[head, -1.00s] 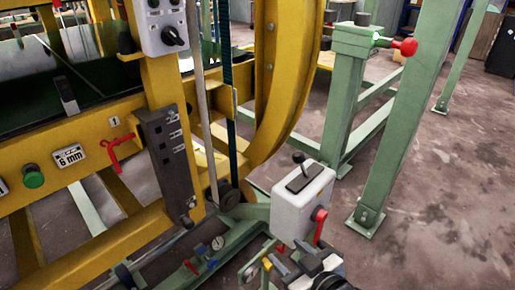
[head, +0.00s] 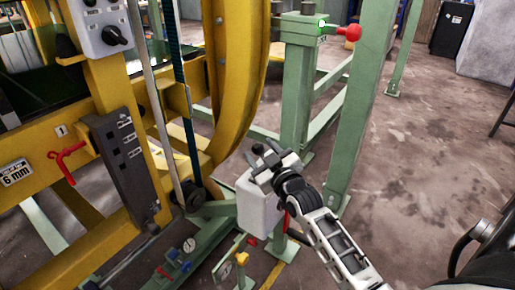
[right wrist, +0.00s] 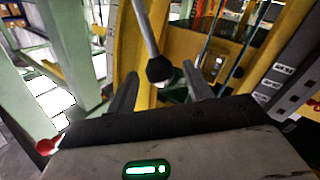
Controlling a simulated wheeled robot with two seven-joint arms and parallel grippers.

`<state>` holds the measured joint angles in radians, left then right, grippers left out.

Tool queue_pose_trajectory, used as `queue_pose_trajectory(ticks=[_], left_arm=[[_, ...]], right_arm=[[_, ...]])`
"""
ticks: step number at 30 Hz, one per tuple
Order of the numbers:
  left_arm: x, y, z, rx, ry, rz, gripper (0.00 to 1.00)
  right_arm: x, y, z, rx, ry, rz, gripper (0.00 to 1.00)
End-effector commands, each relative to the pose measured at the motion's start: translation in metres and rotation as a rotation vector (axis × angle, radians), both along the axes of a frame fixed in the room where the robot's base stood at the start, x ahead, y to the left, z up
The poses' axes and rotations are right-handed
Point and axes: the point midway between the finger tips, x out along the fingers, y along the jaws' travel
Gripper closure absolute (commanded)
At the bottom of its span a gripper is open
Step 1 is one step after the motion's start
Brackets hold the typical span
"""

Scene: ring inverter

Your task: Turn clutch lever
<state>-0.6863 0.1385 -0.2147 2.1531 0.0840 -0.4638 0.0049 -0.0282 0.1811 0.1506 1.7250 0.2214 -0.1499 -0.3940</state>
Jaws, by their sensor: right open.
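A white box (head: 258,212) stands near the centre of the head view. In the earlier head view it carries a lever with a black ball knob on its top plate; my right gripper now covers that lever. In the right wrist view, a grey rod ends in a black ball knob (right wrist: 159,69) between the two fingers. My right gripper (head: 264,152) is open over the box top, its fingers either side of the knob in the wrist view (right wrist: 160,76). Contact cannot be told. My left gripper is not in view.
A yellow machine frame (head: 235,90) with a dark switch panel (head: 128,160) and red handle (head: 66,160) stands at left. A green post (head: 297,85) and a red-knobbed handle (head: 348,32) stand behind the box. Floor at right is mostly clear.

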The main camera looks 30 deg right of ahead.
Motion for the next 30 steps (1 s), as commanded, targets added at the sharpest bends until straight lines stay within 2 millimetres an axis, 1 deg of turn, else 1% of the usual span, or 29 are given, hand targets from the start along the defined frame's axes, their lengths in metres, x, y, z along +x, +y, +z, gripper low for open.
queue_pose_trajectory(ticks=[1, 3, 6, 16, 17, 18, 20, 21, 22, 30], left_arm=[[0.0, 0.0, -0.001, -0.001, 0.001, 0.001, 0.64], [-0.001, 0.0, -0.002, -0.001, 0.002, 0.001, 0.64], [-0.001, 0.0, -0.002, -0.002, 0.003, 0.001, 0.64], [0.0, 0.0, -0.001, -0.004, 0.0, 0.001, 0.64], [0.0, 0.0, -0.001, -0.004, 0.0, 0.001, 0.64], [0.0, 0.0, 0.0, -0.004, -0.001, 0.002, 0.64], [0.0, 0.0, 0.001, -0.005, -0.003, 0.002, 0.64], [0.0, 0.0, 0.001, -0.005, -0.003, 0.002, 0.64], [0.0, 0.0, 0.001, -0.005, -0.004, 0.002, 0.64], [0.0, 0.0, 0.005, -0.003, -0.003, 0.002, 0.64]], right_arm=[[0.008, -0.001, 0.0, 0.0, -0.001, 0.0, 0.49], [0.015, -0.001, 0.0, 0.001, -0.001, 0.0, 0.49], [0.021, -0.002, 0.0, 0.001, -0.001, 0.001, 0.49], [0.023, -0.002, -0.001, 0.001, 0.001, 0.001, 0.49], [0.023, -0.002, -0.001, 0.001, 0.001, 0.001, 0.57], [0.023, -0.002, -0.001, 0.001, 0.001, 0.001, 0.69], [0.023, -0.002, -0.001, 0.001, 0.001, 0.001, 0.85], [0.023, -0.002, -0.001, 0.001, 0.001, 0.001, 0.96], [0.023, -0.002, -0.001, 0.001, 0.001, 0.001, 1.0], [0.027, 0.001, 0.002, 0.021, 0.009, 0.011, 1.0]])
